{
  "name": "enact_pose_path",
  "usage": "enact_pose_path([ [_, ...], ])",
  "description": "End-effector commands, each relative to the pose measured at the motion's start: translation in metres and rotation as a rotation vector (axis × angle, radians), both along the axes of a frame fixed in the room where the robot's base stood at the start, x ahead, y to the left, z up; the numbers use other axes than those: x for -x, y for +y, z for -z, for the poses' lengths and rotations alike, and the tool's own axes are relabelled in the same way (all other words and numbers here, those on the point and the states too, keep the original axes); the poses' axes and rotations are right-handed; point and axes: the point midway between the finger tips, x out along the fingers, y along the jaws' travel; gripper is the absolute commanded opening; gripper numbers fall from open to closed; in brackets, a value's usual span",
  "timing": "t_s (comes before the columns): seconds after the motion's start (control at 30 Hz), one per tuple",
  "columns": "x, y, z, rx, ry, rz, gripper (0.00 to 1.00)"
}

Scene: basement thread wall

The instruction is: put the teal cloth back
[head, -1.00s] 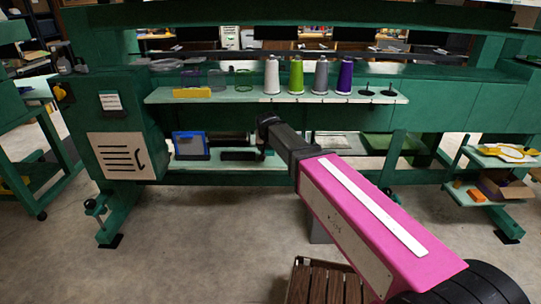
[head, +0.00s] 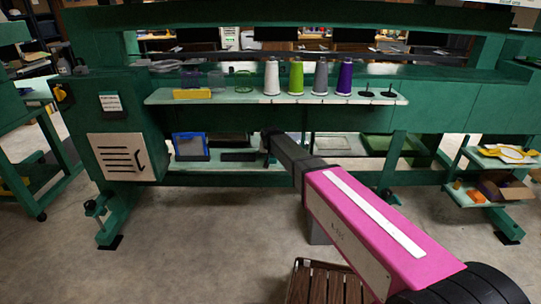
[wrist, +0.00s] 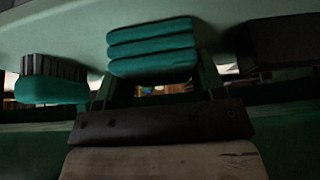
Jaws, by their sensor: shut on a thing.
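The teal cloth (wrist: 150,48) is a folded stack of several layers in the wrist view, with its rounded folds facing the camera. My gripper (wrist: 153,72) is shut on it, with a finger on each side. The pale green lower shelf lies close to the cloth; I cannot tell whether they touch. In the head view, my gripper (head: 268,147) reaches in at the lower shelf (head: 225,166), under the thread shelf. The cloth is hidden there.
A brush-like thing (wrist: 50,82) with dark bristles and a dark box (wrist: 282,42) flank the cloth. A blue-framed case (head: 190,146) stands left on the lower shelf. A grey tray (head: 338,144) and a green tray (head: 390,144) are to the right. Thread cones (head: 297,78) stand above.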

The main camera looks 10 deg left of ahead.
Motion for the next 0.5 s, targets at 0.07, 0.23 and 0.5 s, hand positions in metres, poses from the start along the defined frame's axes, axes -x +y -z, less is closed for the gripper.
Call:
enact_pose_path([
  [0.07,0.0000,0.0000,-0.0004,0.000,0.000,0.000,0.41],
  [0.23,0.0000,0.0000,0.0023,0.000,0.000,0.000,0.41],
  [0.5,0.0000,0.0000,0.0017,0.000,0.000,0.000,0.89],
])
